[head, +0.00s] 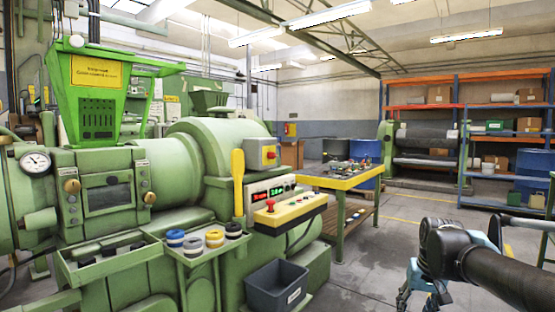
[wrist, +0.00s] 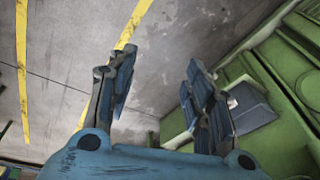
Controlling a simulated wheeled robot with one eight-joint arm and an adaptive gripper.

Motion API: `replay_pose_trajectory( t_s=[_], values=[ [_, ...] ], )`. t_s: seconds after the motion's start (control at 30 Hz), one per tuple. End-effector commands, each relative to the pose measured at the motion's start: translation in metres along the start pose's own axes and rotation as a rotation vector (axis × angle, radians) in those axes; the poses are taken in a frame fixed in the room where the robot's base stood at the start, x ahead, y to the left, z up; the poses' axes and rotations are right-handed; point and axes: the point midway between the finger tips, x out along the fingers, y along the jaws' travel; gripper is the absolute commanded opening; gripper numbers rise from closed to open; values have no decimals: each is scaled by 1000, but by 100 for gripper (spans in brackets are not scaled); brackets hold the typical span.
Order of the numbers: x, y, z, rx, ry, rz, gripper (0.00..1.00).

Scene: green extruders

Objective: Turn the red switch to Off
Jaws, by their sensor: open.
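A grey box with a yellow front and a small red switch (head: 271,155) sits on the green machine, above the control panel, in the head view. Which position the switch is in is too small to tell. My gripper (head: 420,298) hangs low at the lower right of the head view, well to the right of the switch and apart from it. In the wrist view my gripper (wrist: 160,64) is open and empty, its two fingers spread over the grey floor. The switch does not show in the wrist view.
A control panel (head: 290,212) with a red mushroom button juts out below the switch. A yellow-edged workbench (head: 345,181) stands behind it. A grey bin (head: 277,286) is at the machine's foot, and it also shows in the wrist view (wrist: 250,110). Open floor (head: 365,255) lies between machine and gripper.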

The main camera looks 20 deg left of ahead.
Motion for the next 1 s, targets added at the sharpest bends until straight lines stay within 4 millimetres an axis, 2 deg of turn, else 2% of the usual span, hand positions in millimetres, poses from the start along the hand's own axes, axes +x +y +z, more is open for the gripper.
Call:
replay_pose_trajectory(
  t_s=[0.3, 0.6, 0.8, 1.0],
  values=[
    [-59, -116, -102, 279, 16, -398, 47],
    [-128, -225, -207, 595, -98, -791, 47],
    [-174, -288, -278, 811, -248, -1033, 47],
    [-213, -337, -345, 1013, -440, -1236, 47]
  ],
)
